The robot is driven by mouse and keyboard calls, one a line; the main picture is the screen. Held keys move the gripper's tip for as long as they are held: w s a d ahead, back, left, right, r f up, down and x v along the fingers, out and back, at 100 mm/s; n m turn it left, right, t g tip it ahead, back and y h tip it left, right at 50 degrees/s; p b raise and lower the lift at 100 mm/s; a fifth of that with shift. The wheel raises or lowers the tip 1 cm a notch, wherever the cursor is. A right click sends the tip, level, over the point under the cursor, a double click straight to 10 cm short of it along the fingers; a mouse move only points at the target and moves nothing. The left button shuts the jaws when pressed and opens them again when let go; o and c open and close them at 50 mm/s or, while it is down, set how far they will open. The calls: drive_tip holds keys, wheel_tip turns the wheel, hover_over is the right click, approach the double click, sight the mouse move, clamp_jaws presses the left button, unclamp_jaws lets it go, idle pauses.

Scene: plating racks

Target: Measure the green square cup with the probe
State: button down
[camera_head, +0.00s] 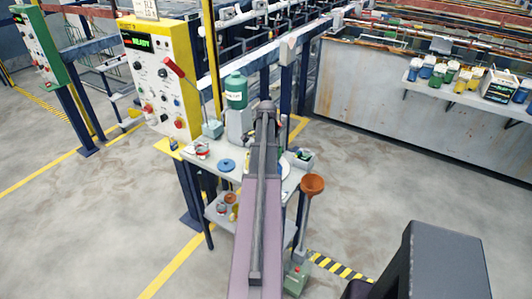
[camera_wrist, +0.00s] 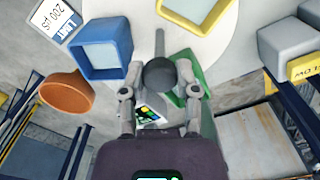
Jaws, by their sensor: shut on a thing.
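In the wrist view the green square cup (camera_wrist: 180,96) stands on a white round surface (camera_wrist: 222,38), partly hidden behind my right finger and the held probe. My gripper (camera_wrist: 157,90) is shut on the probe (camera_wrist: 160,75), which shows a dark rounded body and a thin grey rod. The rod overlaps the white surface left of the green cup; I cannot tell its height or whether it touches anything. A blue square cup (camera_wrist: 103,50) stands to the left and a yellow square cup (camera_wrist: 194,10) at the top. In the head view my arm hides the gripper and most cups.
A white sign reading 200 µS LIMIT (camera_wrist: 55,20) is beside the blue cup. Grey boxes (camera_wrist: 286,46) stand at the right. A yellow control panel (camera_head: 160,75) and green bottle (camera_head: 236,92) are behind.

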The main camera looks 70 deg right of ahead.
drive_tip(key=shift+c, duration=1.8)
unclamp_jaws()
drive_tip(key=shift+r, duration=0.1)
drive_tip(key=shift+r, duration=0.1)
